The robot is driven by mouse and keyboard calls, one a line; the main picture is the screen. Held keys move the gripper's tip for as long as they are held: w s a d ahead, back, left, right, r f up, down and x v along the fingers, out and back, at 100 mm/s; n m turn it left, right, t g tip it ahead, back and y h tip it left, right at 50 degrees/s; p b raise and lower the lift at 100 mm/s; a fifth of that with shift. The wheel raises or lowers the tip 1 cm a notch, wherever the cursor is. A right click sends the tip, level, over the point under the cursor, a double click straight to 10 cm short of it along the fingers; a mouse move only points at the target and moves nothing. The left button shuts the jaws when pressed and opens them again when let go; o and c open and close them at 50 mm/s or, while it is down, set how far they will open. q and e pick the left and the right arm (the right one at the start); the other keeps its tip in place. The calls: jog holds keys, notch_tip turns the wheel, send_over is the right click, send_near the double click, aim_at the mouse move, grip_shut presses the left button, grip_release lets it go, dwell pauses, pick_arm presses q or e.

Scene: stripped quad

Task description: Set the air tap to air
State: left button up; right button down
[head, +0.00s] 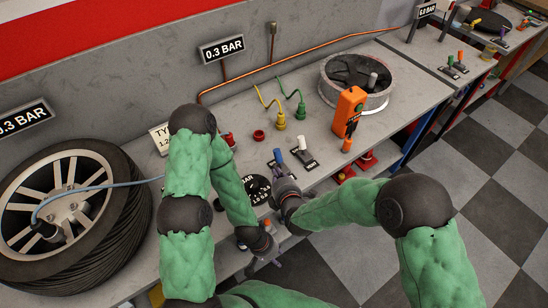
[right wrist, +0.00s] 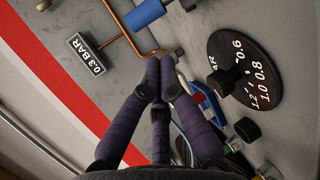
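Two small levers stand on black bases on the bench in the head view, one with a blue handle (head: 278,157) and one with a pale handle (head: 302,143). Their base labels are too small to read, so I cannot tell which is the air tap. My right gripper (head: 283,183) is just in front of the blue-handled lever and next to the black dial (head: 257,190). In the right wrist view its dark purple fingers (right wrist: 159,72) come together at the tips, with nothing visible between them. My left gripper (head: 264,253) is low at the bench's front edge, its fingers unclear.
A large tyre (head: 70,220) with a blue hose lies at the left. An orange device (head: 348,112) and a round metal drum (head: 358,78) are to the right of the levers. Yellow and green coiled hoses (head: 285,112) are behind. A 0.3 BAR sign (head: 222,49) is on the wall.

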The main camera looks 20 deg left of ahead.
aim_at(278, 157)
jog(key=b+x, duration=0.2)
jog(key=x, duration=0.6)
jog(key=shift+w+f, duration=0.1)
jog(key=shift+f, duration=0.05)
jog(key=shift+b+x, duration=0.35)
jog(key=shift+x, duration=0.5)
jog(key=shift+d+t+b, duration=0.1)
jog(key=shift+t+b, duration=0.3)
jog(key=shift+b, duration=0.4)
